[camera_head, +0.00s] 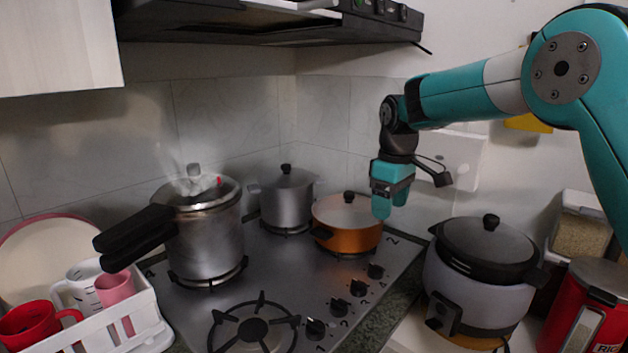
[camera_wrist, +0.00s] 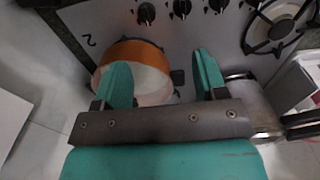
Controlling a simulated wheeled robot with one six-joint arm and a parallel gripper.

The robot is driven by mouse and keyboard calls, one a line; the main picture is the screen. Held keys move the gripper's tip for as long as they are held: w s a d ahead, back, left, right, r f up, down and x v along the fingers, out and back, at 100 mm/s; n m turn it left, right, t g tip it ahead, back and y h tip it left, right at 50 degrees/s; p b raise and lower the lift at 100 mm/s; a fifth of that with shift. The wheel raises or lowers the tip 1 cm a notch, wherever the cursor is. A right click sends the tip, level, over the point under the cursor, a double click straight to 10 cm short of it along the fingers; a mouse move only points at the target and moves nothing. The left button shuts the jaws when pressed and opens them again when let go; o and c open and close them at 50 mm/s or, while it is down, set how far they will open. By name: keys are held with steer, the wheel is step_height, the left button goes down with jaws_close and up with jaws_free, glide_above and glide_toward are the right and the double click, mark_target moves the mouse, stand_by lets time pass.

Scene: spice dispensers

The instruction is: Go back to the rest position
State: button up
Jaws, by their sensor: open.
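My gripper (camera_head: 391,200) hangs pointing down in the head view, above and to the right of the orange pot (camera_head: 346,222) on the stove. In the wrist view my gripper (camera_wrist: 164,80) shows two teal fingers spread apart with nothing held between them. The orange pot also shows in the wrist view (camera_wrist: 125,52), below and partly behind the left finger. My gripper looks clear of the pot.
A pressure cooker (camera_head: 207,240) steams at the stove's left, and a grey pot (camera_head: 287,200) stands at the back. A rice cooker (camera_head: 472,290) and a red dispenser (camera_head: 590,310) stand at the right. A range hood (camera_head: 270,22) is overhead. A white dish rack (camera_head: 140,312) is at the left.

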steer(key=s+a+m+y, duration=0.1)
steer(key=s+a+y, duration=0.1)
steer(key=s, duration=1.5)
steer(key=s+a+r+m+y, duration=0.1)
steer(key=s+a, duration=0.1)
steer(key=s, duration=1.6)
steer(key=shift+s+a+y, duration=0.25)
steer(key=shift+s+y, duration=0.05)
steer(key=shift+y, duration=0.1)
